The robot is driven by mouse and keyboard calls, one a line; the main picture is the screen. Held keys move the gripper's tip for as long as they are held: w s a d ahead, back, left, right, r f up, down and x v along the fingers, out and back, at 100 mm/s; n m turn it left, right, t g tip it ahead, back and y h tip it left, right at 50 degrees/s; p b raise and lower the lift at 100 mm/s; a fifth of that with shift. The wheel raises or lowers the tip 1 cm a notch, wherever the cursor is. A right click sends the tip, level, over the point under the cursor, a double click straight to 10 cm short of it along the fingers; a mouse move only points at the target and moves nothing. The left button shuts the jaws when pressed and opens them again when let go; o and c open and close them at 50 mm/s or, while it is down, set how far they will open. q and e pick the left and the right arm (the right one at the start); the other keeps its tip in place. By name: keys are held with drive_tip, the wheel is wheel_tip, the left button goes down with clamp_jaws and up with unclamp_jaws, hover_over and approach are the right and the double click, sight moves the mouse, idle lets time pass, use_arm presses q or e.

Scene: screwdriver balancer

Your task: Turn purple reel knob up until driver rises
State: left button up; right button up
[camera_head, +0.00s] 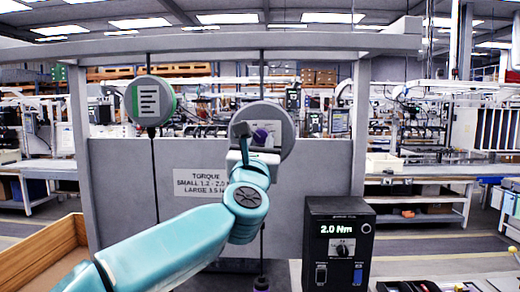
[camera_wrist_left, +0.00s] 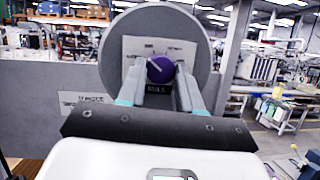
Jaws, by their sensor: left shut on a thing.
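The purple reel knob (camera_head: 262,136) sits on the front of the round grey reel (camera_head: 283,122), which hangs from the frame's top beam. My left gripper (camera_head: 246,138) reaches up to it and partly hides it. In the left wrist view the knob (camera_wrist_left: 160,69) has a pale line across its face and lies between the two fingertips of my left gripper (camera_wrist_left: 160,76), which is shut on it. A dark cable runs down below the reel. My right gripper is not in view.
A second reel (camera_head: 150,101) with a green rim hangs at the left. Behind is a grey panel with a torque sign (camera_head: 208,183). A black box reading 2.0 Nm (camera_head: 337,245) stands at the lower right, and a wooden bin (camera_head: 45,258) at the lower left.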

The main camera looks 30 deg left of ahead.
use_arm(q)
drive_tip(key=m+h, duration=0.2)
drive_tip(key=m, duration=0.1)
drive_tip(key=shift+s+a+r+m, duration=0.1)
drive_tip(key=shift+a+m, duration=0.05)
drive_tip(key=shift+m, duration=0.15)
drive_tip(key=shift+a+m+h+p, duration=0.1)
drive_tip(key=shift+m+h+p, duration=0.7)
drive_tip(key=shift+m, duration=1.3)
drive_tip(key=shift+t+h, duration=0.3)
drive_tip(key=shift+h, duration=0.1)
drive_tip(key=o, duration=1)
drive_tip(key=shift+o, duration=0.2)
